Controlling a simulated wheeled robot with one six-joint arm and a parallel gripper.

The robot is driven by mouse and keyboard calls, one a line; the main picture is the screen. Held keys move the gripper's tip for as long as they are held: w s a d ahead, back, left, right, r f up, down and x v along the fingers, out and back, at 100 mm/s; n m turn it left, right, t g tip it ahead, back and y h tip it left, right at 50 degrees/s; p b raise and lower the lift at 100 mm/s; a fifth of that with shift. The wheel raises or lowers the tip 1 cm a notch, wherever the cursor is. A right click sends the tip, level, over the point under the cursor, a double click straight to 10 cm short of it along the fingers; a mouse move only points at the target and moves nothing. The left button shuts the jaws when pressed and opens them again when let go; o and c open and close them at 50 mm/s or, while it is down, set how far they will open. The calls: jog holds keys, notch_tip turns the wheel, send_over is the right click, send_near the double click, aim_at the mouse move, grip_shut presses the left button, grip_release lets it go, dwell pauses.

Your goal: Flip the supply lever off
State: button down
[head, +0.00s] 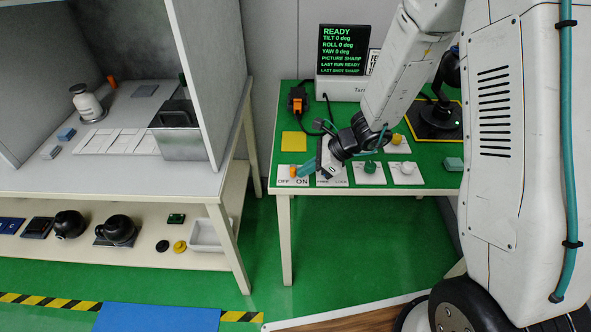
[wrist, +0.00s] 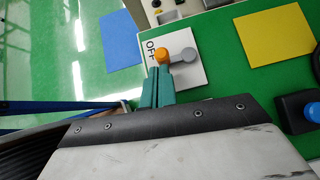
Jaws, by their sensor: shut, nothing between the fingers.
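The supply lever has an orange knob (wrist: 162,56) on a grey arm (wrist: 180,54), mounted on a white plate (wrist: 196,76) marked OFF and ON. In the head view the orange knob (head: 293,171) sits at the table's front left corner, above and between the two words. In the wrist view the knob is beside the word OFF, and my fingers hide ON. My gripper (wrist: 157,84) has its teal fingers shut and empty, on the ON side right by the knob. I cannot tell whether they touch it. The gripper also shows in the head view (head: 308,168).
More plates with knobs, including a green one (head: 370,168), stand right of the lever. A yellow pad (head: 293,141) lies behind it. A black display (head: 343,49) reads READY. A grey-walled bench (head: 120,181) stands at the left, with a floor gap between.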

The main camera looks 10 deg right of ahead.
jog(key=shift+s+a, duration=0.2)
jog(key=shift+a, duration=0.5)
jog(key=shift+s+a, duration=0.15)
jog(key=shift+a, duration=0.5)
jog(key=shift+a, duration=0.1)
jog(key=shift+w, duration=0.1)
dwell(1.3)
jog(key=shift+w+d+r, duration=0.15)
jog(key=shift+w+d, duration=0.35)
jog(key=shift+w, duration=0.1)
jog(key=shift+d, duration=0.1)
jog(key=shift+d+r, duration=0.2)
jog(key=s+d+r, duration=0.4)
jog(key=s+r, duration=0.1)
jog(key=r, duration=0.1)
jog(key=shift+d+r, duration=0.25)
jog(key=shift+d, duration=0.15)
